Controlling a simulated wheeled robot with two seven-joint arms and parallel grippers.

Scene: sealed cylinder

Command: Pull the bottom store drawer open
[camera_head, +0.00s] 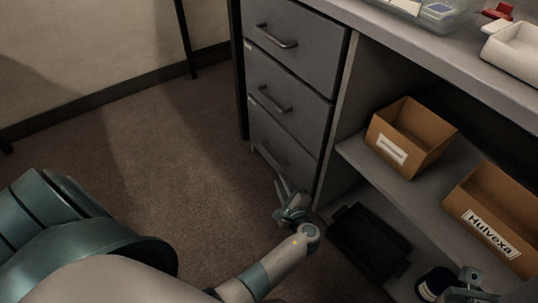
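The bottom store drawer (292,157) is the lowest of three grey drawers under the counter. Its front looks flush with the drawers above, so it appears closed. Its bar handle (269,154) runs across the upper left part of the front. My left gripper (281,185) is low in front of this drawer, just below and right of the handle, and its fingers look apart with nothing between them. It does not appear to be around the handle. My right gripper (468,283) shows only partly at the lower right edge; its fingers are unclear.
The middle drawer (292,107) and top drawer (300,47) are closed above. To the right, open shelves hold a cardboard bin (427,147), a bin labelled Hulvexa (487,228) and a black tray (366,240). The carpet (190,165) left of the drawers is clear.

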